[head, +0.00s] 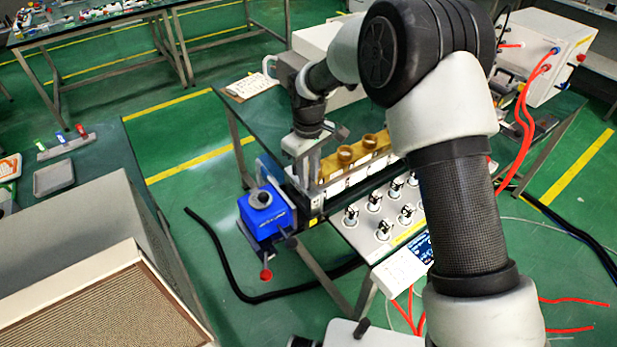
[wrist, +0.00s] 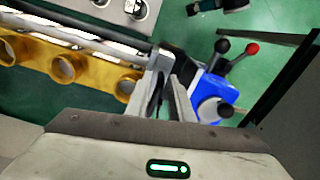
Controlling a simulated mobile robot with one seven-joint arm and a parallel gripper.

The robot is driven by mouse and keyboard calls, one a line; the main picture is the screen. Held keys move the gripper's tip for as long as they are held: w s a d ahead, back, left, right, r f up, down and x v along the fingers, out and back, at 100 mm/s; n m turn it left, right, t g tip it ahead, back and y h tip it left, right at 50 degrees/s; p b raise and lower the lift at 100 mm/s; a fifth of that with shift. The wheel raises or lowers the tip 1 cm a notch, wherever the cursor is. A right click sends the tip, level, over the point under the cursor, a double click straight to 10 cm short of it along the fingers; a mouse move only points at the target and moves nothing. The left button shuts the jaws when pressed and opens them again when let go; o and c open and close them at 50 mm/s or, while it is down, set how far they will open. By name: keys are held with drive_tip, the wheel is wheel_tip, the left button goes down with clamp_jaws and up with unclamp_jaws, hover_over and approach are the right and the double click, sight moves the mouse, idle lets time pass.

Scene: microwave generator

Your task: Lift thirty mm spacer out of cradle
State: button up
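My gripper (head: 305,155) points down at the left end of a gold-coloured part with round collars (head: 345,155), beside a blue block (head: 262,212). In the wrist view, the gripper's two fingers (wrist: 167,88) are close together near the end of the gold part (wrist: 68,66), with the blue block (wrist: 215,92) to the right. A dark strip shows between the fingers. I cannot tell whether it is a gap or a held thing. No label marks a thirty mm spacer or its cradle. A rack (head: 65,147) with green, blue and red-topped pieces stands on the left table.
A grey tray (head: 54,178) lies by the rack. A large grey box (head: 100,270) fills the lower left. A sloped panel with several knobs (head: 385,215) is in front of the gold part. Red hoses (head: 525,120) run at the right. A black cable (head: 235,285) lies on the green floor.

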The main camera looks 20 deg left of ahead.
drive_tip(key=shift+f, duration=0.55)
clamp_jaws()
drive_tip(key=shift+w, duration=0.1)
idle(1.0)
